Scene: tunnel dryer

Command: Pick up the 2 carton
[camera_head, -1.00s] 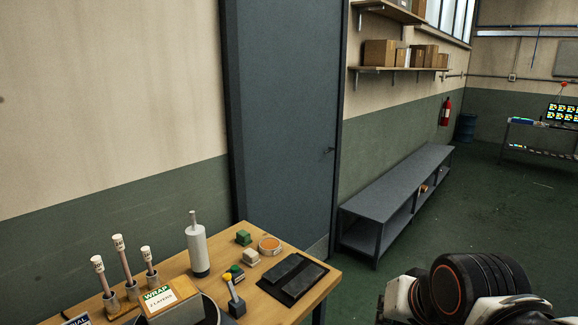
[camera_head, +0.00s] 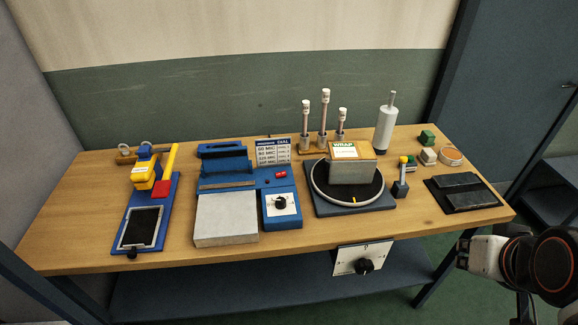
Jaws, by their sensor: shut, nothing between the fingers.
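A box-shaped carton (camera_head: 352,172) with a brown top and a greyish front stands on the round turntable (camera_head: 318,193), right of the middle of the bench. A card headed WRAP (camera_head: 344,151) shows at its top; I cannot tell whether it lies on the carton or stands behind it. I can read no number 2 on the carton. Part of my arm shows at the lower right, beyond the bench's right end and well apart from the carton. My gripper's fingers are not in view.
The wooden bench (camera_head: 90,240) holds a blue sealing machine (camera_head: 281,207), a blue-and-yellow tool stand (camera_head: 145,172), upright rods (camera_head: 323,118), a white cylinder (camera_head: 385,130) and a black pad (camera_head: 463,192). A control box (camera_head: 362,258) hangs at the front edge. Green floor shows at the right.

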